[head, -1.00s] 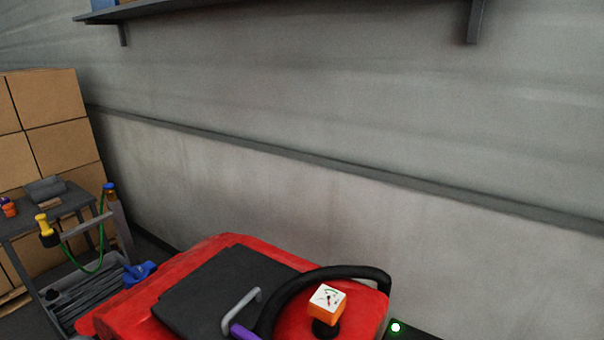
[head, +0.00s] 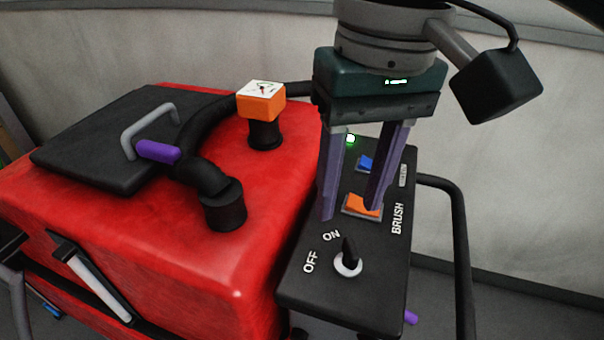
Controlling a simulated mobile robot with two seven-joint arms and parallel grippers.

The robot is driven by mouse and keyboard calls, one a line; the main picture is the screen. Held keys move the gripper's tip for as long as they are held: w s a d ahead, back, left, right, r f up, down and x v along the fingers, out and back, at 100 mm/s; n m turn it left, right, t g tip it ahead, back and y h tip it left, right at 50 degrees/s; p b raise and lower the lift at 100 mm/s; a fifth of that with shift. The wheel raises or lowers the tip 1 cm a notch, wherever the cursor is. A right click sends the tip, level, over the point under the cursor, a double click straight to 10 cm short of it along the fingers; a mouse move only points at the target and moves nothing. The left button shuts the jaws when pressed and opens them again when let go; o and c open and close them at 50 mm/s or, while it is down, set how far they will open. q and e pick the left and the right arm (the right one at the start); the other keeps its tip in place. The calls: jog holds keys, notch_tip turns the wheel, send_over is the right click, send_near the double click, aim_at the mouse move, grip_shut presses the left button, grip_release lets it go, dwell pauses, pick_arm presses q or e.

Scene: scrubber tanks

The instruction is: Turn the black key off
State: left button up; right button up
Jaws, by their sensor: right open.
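The black key (head: 349,253) stands in a pale round collar on the black control panel (head: 300,290). Its handle points up, nearer the ON label (head: 331,236) than the OFF label (head: 310,262). My right gripper (head: 350,213) is open above the panel, fingers pointing down. Its fingertips appear just beyond the key, in front of the orange switch (head: 355,204), and the key is not between them. I cannot tell whether they touch the panel. My left gripper is not in view.
The red scrubber tank (head: 240,260) fills the left. It carries a black lid (head: 90,140), a thick black hose (head: 205,178) and an orange gauge block (head: 261,103). A blue switch (head: 366,163) and green light (head: 350,139) are on the panel. A black rail (head: 462,230) stands right.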

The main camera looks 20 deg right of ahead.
aim_at(352, 246)
jog(key=shift+m+h, duration=0.3)
jog(key=shift+m, duration=0.3)
jog(key=f, duration=0.3)
jog(key=w+d+f, duration=0.1)
jog(key=f, duration=0.3)
jog(key=d+f, duration=0.1)
jog(key=f, duration=0.2)
jog(key=shift+w+f, duration=0.15)
grip_shut()
